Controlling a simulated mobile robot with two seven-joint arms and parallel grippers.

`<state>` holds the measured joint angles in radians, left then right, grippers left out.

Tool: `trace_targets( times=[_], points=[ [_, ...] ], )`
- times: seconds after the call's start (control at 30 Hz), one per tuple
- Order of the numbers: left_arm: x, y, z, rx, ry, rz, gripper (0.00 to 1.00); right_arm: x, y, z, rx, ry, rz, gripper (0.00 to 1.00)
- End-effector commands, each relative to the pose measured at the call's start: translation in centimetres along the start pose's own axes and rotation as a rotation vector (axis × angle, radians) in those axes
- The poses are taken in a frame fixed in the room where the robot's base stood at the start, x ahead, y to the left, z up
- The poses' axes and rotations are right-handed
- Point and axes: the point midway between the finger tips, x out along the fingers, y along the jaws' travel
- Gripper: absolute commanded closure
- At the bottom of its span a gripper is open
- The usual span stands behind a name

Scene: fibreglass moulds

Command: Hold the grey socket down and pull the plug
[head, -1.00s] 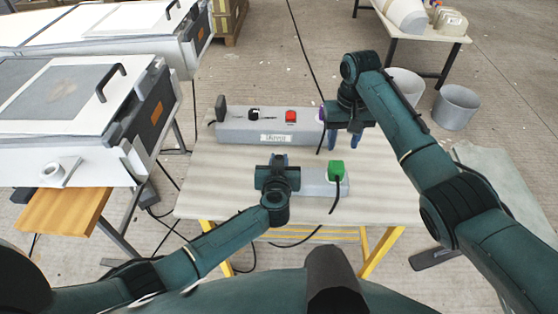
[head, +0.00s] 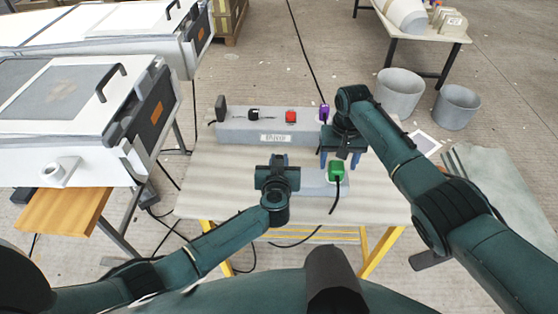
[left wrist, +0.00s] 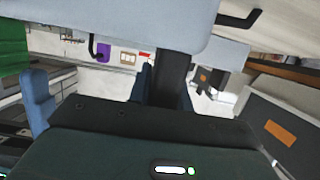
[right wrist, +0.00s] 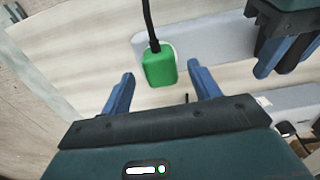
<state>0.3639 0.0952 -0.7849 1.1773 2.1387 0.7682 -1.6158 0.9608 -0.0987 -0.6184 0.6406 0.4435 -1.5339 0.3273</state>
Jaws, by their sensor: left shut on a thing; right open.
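The grey socket (head: 311,183) is a small block on the table's front part, with a green plug (head: 336,172) in its right end. A black cord hangs from the plug. My left gripper (head: 279,162) is shut on the socket's left part, hiding it in the head view; the socket fills the top of the left wrist view (left wrist: 120,25). My right gripper (head: 338,160) is open just behind and above the green plug. In the right wrist view, the plug (right wrist: 159,67) lies between its spread fingers, not gripped.
A longer grey power strip (head: 235,131) lies at the table's back with black (head: 254,114), red (head: 291,117) and purple (head: 323,111) plugs. White moulds (head: 65,120) stand at the left. Grey buckets (head: 457,106) stand on the floor behind right. The table's left part is bare.

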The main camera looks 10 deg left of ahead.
Motion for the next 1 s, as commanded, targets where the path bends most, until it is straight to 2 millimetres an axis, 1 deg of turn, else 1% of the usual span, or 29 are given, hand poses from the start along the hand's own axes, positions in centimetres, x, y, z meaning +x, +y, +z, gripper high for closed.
trace_targets(
  times=[0.1, 0.33, 0.5, 1.0],
  points=[
    [0.0, 0.0, 0.0, 0.0, -0.001, 0.001, 1.0, 1.5, -0.1, 0.1, 0.0, -0.002, -0.002, 0.38],
    [0.0, 0.0, 0.1, 0.0, -0.001, 0.001, 1.0, 3.1, -0.1, -0.1, 0.0, 0.001, -0.001, 0.38],
    [0.0, 0.0, 0.1, 0.0, -0.001, 0.001, 1.0, 3.5, -0.1, 0.0, -0.001, 0.001, 0.0, 0.38],
    [0.0, 0.0, 0.1, 0.0, -0.001, 0.001, 1.0, 3.5, -0.1, 0.0, 0.0, 0.001, -0.002, 0.38]
  ],
)
